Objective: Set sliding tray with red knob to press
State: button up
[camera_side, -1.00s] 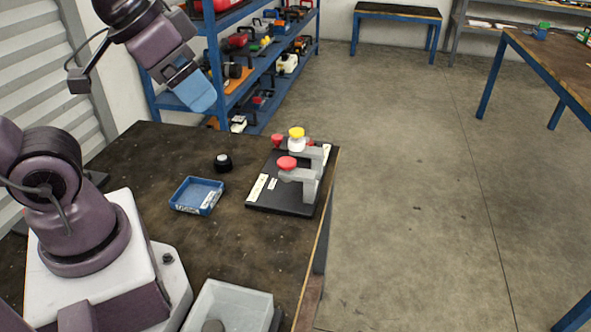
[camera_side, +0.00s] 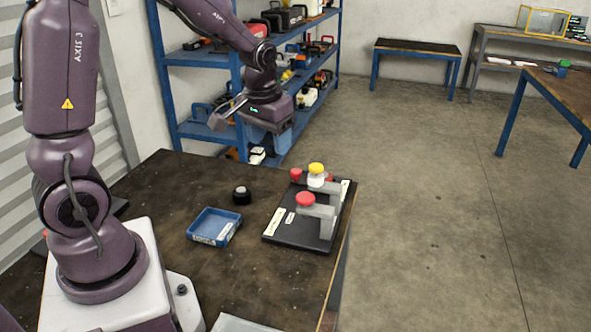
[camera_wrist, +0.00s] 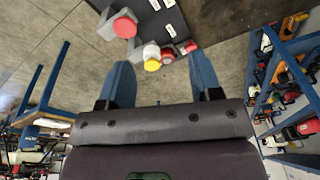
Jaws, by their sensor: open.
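A black base plate (camera_side: 290,231) with white labels stands on the dark table near its right edge. It carries a grey bracket (camera_side: 329,212) with a large red knob (camera_side: 305,198), a white piece with a yellow top (camera_side: 317,168) and a smaller red knob (camera_side: 296,174) at the back. I cannot tell which red knob belongs to the sliding tray. In the wrist view the large red knob (camera_wrist: 125,27), yellow top (camera_wrist: 152,65) and small red knob (camera_wrist: 188,47) show beyond my gripper (camera_wrist: 162,76). Its blue fingers are apart and empty, above and behind the fixture, touching nothing.
A blue tray (camera_side: 234,234) and a black round piece (camera_side: 241,195) are on the table, left of the fixture. A blue shelf rack (camera_side: 240,100) with tools stands behind the table. The table's middle front is clear.

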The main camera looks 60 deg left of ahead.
jog(key=w+a+f+n+y, duration=0.1)
jog(key=w+a+f+n, duration=0.1)
jog(key=w+a+f, duration=0.45)
jog(key=n+t+y, duration=0.1)
jog(key=n+t, duration=0.1)
send_near(295, 172)
jog(key=x, duration=0.9)
jog(key=shift+w+a+r, duration=0.1)
jog(key=shift+w, duration=0.05)
jog(key=shift+c, duration=0.4)
grip_shut()
